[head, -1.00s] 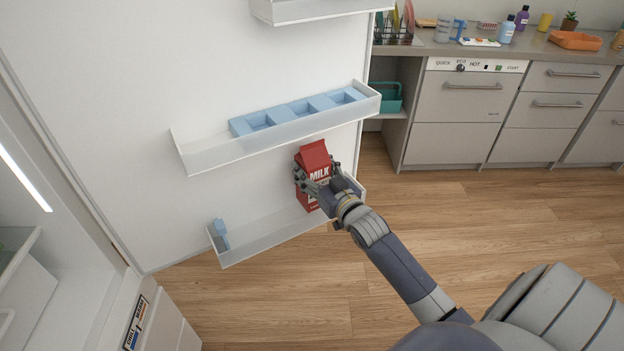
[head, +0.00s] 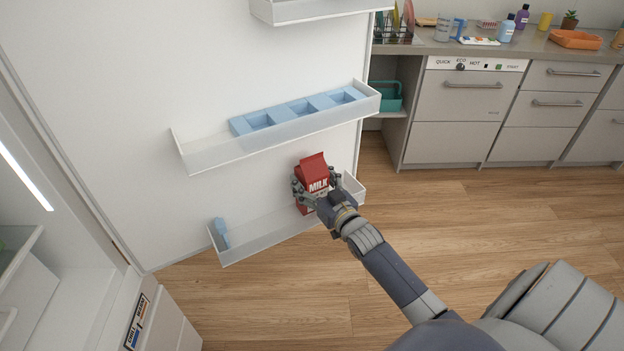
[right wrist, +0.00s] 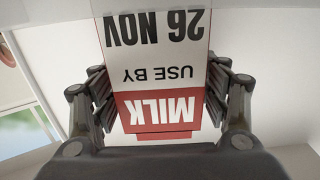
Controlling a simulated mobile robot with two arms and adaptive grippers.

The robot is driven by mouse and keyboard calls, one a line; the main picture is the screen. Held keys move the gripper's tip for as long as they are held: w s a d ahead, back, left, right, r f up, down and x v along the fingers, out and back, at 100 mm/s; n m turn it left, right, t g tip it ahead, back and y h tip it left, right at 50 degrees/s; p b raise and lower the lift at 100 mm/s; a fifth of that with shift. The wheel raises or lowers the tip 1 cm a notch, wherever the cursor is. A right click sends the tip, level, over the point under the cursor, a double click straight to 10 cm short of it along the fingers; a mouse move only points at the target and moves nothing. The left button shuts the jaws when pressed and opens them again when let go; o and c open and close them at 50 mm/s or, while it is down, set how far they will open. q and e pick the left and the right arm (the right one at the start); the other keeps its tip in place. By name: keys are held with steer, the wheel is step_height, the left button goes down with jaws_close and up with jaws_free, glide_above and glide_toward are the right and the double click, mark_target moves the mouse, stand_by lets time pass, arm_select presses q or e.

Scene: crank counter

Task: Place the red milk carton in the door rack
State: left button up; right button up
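The red milk carton (head: 311,171), with a white band, is upright with a slight tilt at the right part of the lower door rack (head: 262,232). My right gripper (head: 317,192) is shut on the carton, its fingers on both sides. In the right wrist view the carton (right wrist: 160,70) shows its "USE BY 26 NOV" print between the fingers of the gripper (right wrist: 160,98). The carton's base is partly hidden, and I cannot tell whether it touches the rack floor. My left gripper is not in view.
A middle door rack (head: 215,152) with a blue divided insert (head: 300,110) is above the carton. A small blue piece (head: 221,233) stands at the lower rack's left end. The lower rack is clear between that piece and the carton. Fridge shelves (head: 20,250) are at left.

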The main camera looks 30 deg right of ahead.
steer(key=shift+r, duration=0.1)
stand_by(0.3)
steer(key=s, duration=1.2)
steer(key=shift+a+b, duration=0.35)
steer(key=shift+b, duration=0.05)
steer(key=s+a+f+g, duration=0.1)
steer(key=s+f+g, duration=0.25)
steer(key=f, duration=0.75)
steer(key=s+a+f+g, duration=0.2)
steer(key=s+f, duration=0.2)
steer(key=f, duration=0.7)
steer(key=s+a+f+g, duration=0.1)
steer(key=s+f+g, duration=0.2)
steer(key=f, duration=0.8)
steer(key=s+a+f+n+g, duration=0.1)
steer(key=s+a+f+g, duration=0.1)
steer(key=s+f, duration=0.4)
steer(key=s+a+f+n+g, duration=0.1)
steer(key=s+a+f+g, duration=0.2)
steer(key=s+f, duration=0.4)
steer(key=s+a+f+n+g+y, duration=0.1)
steer(key=s+a+f+g, duration=0.2)
steer(key=s, duration=1.4)
step_height(320, 180, down, 3)
steer(key=shift+a+f, duration=0.15)
steer(key=shift+a, duration=0.55)
